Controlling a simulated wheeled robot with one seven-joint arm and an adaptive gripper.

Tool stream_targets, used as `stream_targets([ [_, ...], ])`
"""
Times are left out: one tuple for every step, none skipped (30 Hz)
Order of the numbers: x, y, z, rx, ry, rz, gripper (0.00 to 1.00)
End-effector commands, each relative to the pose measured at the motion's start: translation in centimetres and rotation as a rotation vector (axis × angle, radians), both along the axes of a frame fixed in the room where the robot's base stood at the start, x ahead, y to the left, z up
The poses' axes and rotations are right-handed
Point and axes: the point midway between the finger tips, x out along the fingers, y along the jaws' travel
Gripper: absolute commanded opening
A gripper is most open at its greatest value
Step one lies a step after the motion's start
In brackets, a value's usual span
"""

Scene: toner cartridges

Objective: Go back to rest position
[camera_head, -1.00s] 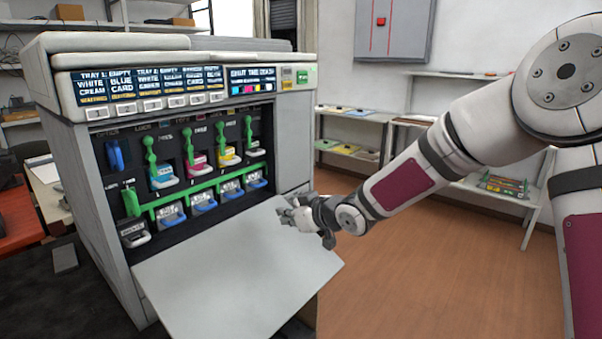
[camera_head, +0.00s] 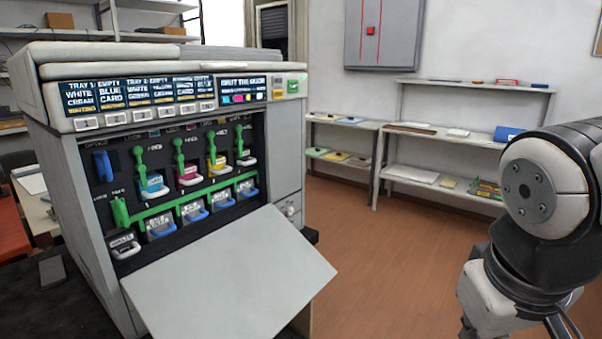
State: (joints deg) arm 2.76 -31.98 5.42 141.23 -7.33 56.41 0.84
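My arm shows only in part at the lower right, folded down. My gripper is out of the picture. The printer (camera_head: 92,205) stands at the left with its front door (camera_head: 235,280) hanging open and down. Inside it, a row of toner cartridges shows: cyan (camera_head: 151,186), magenta (camera_head: 188,174), yellow (camera_head: 216,165) and black (camera_head: 246,158), each below a green lever. A green bar (camera_head: 185,201) runs beneath them, above a lower row of grey units with blue handles. No part of my arm touches the printer or its door.
White shelves (camera_head: 440,155) with papers and small items stand along the back wall. A grey wall cabinet (camera_head: 387,35) hangs above. Brown floor (camera_head: 390,260) lies clear between the printer and my arm. An orange-red surface (camera_head: 12,225) is at the far left.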

Motion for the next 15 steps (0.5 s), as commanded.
stream_targets([
  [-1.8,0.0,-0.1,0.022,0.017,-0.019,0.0],
  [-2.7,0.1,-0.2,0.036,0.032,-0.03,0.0],
  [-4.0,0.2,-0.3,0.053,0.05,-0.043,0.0],
  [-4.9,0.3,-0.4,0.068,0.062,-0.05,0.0],
  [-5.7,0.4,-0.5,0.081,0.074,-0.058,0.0],
  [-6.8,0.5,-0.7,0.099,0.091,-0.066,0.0],
  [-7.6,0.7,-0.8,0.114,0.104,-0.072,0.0],
  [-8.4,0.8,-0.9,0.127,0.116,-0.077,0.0],
  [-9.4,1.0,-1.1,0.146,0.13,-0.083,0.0],
  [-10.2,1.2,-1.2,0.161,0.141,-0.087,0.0],
  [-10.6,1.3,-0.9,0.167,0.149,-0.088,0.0],
  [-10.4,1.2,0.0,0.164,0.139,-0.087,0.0],
  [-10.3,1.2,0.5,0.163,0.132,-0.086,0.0],
  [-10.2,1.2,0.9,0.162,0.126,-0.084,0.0],
  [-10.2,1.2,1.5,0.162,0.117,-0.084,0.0],
])
